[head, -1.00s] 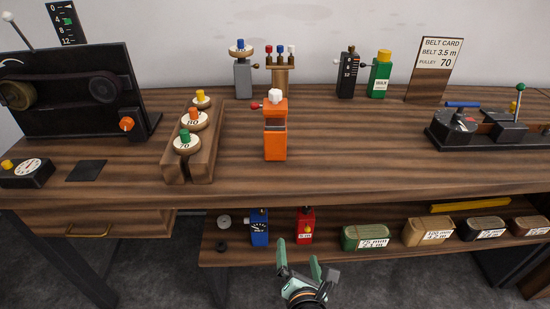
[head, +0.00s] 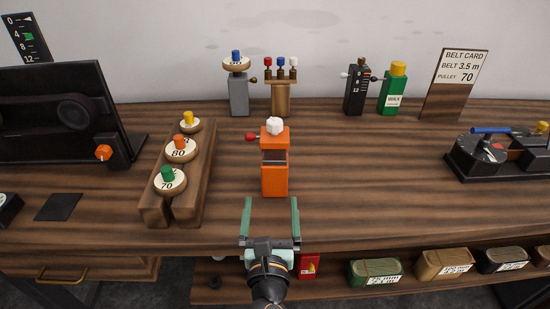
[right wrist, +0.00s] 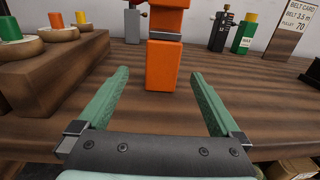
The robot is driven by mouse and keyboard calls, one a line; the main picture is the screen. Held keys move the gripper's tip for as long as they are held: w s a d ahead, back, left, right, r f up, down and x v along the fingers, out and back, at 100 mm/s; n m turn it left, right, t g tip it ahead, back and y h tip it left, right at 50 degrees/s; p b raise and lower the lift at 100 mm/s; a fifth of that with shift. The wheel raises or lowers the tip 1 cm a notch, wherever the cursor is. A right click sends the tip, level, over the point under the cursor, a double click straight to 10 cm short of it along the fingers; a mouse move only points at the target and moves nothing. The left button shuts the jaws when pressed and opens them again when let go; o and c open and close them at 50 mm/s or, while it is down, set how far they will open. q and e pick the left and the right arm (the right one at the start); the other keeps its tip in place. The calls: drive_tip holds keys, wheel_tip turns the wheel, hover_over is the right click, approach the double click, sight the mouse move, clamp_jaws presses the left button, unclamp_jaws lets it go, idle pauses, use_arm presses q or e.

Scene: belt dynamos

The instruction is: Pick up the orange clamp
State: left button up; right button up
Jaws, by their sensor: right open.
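The orange clamp (head: 274,178) stands upright on the wooden bench near the middle, with a white knob on top and a red knob at its left side. It also shows in the right wrist view (right wrist: 164,65), with its top cut off. My right gripper (head: 270,202) is open and empty at the bench's front edge, in front of the clamp. In the right wrist view its green fingers (right wrist: 158,78) point toward the clamp, which stands beyond them, between their directions. My left gripper is in neither view.
A wooden rack (head: 160,206) with several numbered pulleys stands left of the clamp. A grey device (head: 239,95) and a small stand with coloured knobs (head: 281,98) are behind it. The bench right of the clamp is clear up to a black machine (head: 480,165). A shelf with tins (head: 375,272) runs below.

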sight(274, 176)
drive_tip(key=w, duration=0.5)
drive_tip(key=shift+w+d, duration=0.15)
drive_tip(key=w, duration=0.5)
drive_tip(key=shift+w+d, duration=0.35)
drive_tip(key=shift+d, duration=0.05)
clamp_jaws()
drive_tip(key=shift+r, duration=0.1)
idle(0.4)
